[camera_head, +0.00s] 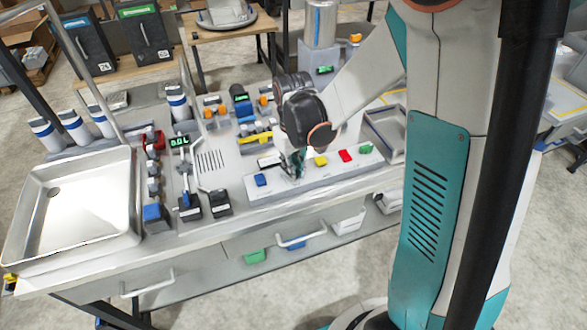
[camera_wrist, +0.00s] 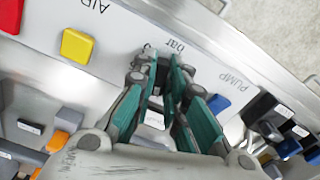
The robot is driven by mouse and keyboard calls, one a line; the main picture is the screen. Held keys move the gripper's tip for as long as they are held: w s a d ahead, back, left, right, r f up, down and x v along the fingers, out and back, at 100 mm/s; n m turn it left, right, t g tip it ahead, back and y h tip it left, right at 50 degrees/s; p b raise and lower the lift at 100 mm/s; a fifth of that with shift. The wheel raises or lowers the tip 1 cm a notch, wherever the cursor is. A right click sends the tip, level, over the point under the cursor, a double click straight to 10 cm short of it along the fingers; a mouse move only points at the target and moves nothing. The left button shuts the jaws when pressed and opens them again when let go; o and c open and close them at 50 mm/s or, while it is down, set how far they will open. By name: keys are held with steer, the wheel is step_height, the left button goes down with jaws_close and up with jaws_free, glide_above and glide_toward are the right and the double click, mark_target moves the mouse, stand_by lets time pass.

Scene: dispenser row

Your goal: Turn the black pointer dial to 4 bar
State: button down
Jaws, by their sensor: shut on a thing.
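My gripper (camera_head: 293,166) is low over the sloped light panel (camera_head: 322,178) at the bench's front edge, between the blue button and the yellow button. In the wrist view my gripper (camera_wrist: 160,64) points down at the panel, its fingers close together on either side of the dial beside the printed "bar" label (camera_wrist: 175,46).
The yellow button (camera_wrist: 77,46) and red button (camera_wrist: 10,15) are beside my gripper. A metal tray (camera_head: 122,170) fills the bench's left end. A display (camera_head: 179,142) shows green digits.

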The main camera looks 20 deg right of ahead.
steer(key=m, duration=0.4)
steer(key=shift+a+m+b, duration=0.1)
steer(key=shift+m+b, duration=0.2)
steer(key=shift+b, duration=0.1)
steer(key=shift+m, duration=1.6)
steer(key=shift+w, duration=0.1)
steer(key=c, duration=1.6)
jaws_free()
steer(key=shift+c, duration=0.2)
steer(key=shift+r, duration=0.15)
step_height(320, 180, up, 12)
